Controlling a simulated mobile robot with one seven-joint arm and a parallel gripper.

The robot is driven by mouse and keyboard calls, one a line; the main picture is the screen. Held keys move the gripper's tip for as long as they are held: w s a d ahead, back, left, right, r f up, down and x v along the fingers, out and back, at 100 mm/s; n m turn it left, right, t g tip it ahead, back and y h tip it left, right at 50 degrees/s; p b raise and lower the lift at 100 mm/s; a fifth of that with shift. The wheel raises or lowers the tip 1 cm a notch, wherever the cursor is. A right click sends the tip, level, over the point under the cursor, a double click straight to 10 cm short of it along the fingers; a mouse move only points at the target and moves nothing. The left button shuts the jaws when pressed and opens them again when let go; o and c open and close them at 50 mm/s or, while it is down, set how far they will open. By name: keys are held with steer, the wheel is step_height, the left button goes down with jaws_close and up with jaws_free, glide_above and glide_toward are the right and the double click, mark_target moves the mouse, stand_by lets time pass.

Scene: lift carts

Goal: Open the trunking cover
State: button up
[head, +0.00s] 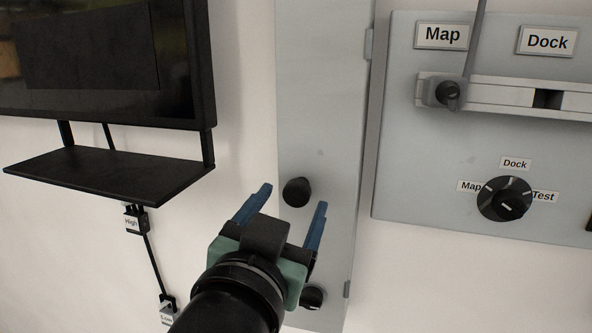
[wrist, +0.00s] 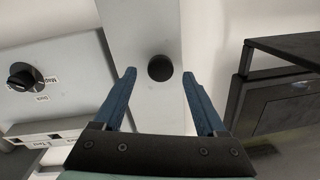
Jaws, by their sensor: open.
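The trunking cover (head: 322,110) is a tall, narrow grey panel on the white wall, with hinges along its right edge in the head view. It lies flat and looks closed. A round black knob (head: 297,192) sits on it, and a second black knob (head: 312,297) lies lower, partly behind my gripper. My gripper (head: 287,205) is open, its blue fingers pointing at the cover on either side of the upper knob. In the wrist view the upper knob (wrist: 160,68) shows ahead, between the fingertips. I see no contact with it.
A grey control panel (head: 400,150) with a Map/Dock slider (head: 447,94) and a rotary dial (head: 504,199) is to the right. A black screen (head: 195,60) and a black shelf (head: 110,175) stand out at the left. A cable with High and Low tags hangs below.

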mark_target(295, 196)
steer(key=shift+p+x, duration=0.5)
steer(key=shift+x, duration=1.4)
jaws_close()
